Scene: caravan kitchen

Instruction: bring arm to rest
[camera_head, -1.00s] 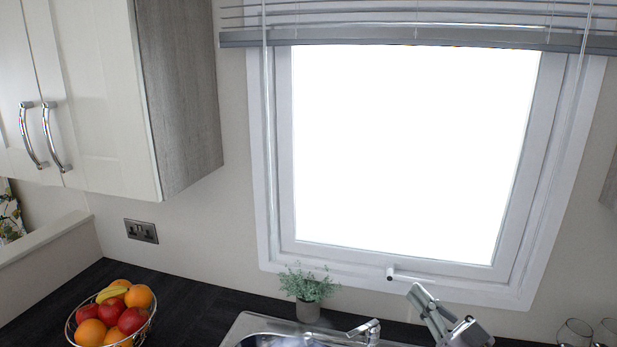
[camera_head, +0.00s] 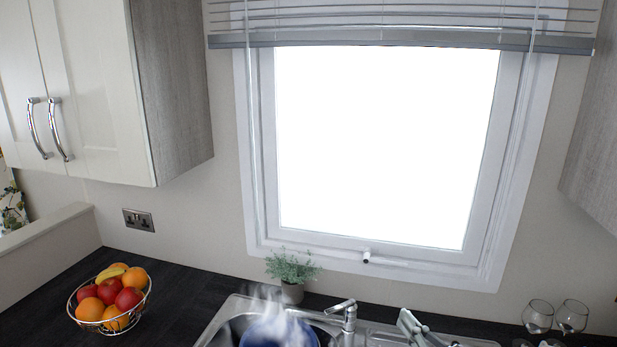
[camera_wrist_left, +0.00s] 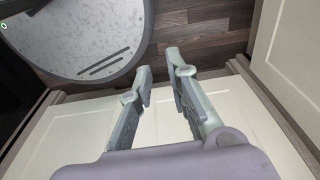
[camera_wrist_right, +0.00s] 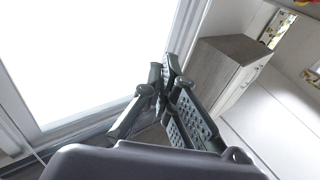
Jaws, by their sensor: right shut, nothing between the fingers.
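My right gripper (camera_head: 412,325) shows at the bottom of the head view, in front of the counter and just right of the tap. In the right wrist view my right gripper (camera_wrist_right: 162,78) has its dark fingers together with nothing between them. The window fills the left behind it. My left gripper (camera_wrist_left: 160,74) shows only in the left wrist view. Its grey fingers are apart and empty, above pale cabinet fronts and the wood floor. The left arm is out of the head view.
A sink (camera_head: 222,328) holds a blue round item (camera_head: 265,334) with white wisps above it. A tap (camera_head: 347,314), a potted plant (camera_head: 292,292) and wine glasses (camera_head: 571,318) stand nearby. A fruit bowl (camera_head: 84,322) is on the left counter. Wall cabinets (camera_head: 95,100) hang at the left.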

